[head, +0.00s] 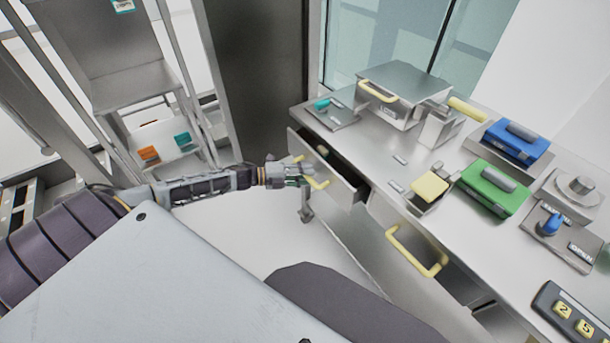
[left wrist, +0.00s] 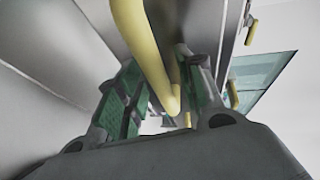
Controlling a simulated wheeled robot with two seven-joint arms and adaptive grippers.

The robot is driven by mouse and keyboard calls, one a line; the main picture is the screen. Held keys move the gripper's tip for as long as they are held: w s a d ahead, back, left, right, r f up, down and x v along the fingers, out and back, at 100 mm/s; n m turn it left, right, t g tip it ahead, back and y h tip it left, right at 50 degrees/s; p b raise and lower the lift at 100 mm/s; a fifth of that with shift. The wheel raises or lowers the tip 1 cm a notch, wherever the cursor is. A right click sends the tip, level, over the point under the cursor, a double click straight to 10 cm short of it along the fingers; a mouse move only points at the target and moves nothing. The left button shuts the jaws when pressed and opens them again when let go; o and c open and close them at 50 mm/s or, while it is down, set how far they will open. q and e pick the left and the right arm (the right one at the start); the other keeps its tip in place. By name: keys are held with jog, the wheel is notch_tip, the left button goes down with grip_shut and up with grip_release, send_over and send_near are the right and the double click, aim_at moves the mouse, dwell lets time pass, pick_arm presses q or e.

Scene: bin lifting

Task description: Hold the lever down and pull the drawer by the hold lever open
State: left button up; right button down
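My left gripper (head: 299,174) is at the yellow handle (head: 318,184) of the left drawer (head: 347,191). This drawer stands partly open, and its inside is visible. In the left wrist view, the yellow handle (left wrist: 145,45) passes between the green-padded fingers (left wrist: 163,88), which appear closed in on it; actual contact is partly hidden. A yellow paddle (head: 430,187) sits at the front edge. I cannot tell which is labelled hold. My right gripper is not in view.
A second yellow drawer handle (head: 419,265) sticks out below the counter. A shelf rack (head: 160,137) stands left.

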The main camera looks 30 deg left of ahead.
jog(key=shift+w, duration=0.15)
